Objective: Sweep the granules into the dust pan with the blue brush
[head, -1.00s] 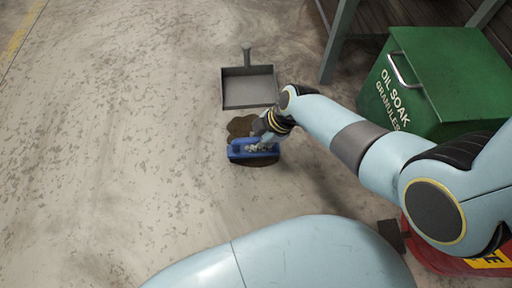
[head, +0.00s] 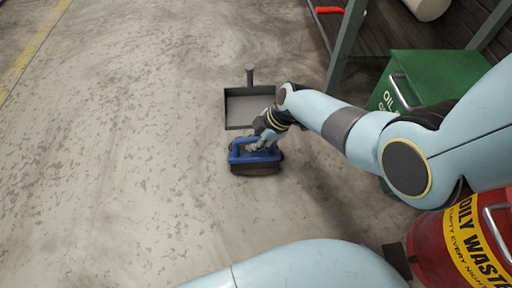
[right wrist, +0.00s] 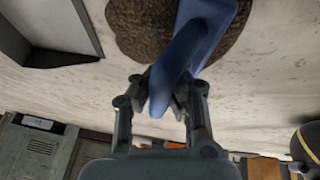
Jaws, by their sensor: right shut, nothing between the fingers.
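The blue brush (head: 243,157) is over the granule patch in front of the dust pan in the head view. Its blue handle (right wrist: 182,58) also shows in the right wrist view. The brown granules (right wrist: 138,28) lie on the floor around the brush there; the brush mostly hides them in the head view. The grey dust pan (head: 245,108) lies flat, its open side facing the brush, and its tray looks empty. My right gripper (head: 263,142) is at the brush handle, its fingers shut with nothing between them. My left gripper is not in view.
A green oil soak bin (head: 432,68) stands to the right, near a metal frame leg (head: 345,45). A red oily waste can (head: 432,240) stands at the lower right. The floor left of the pan is clear.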

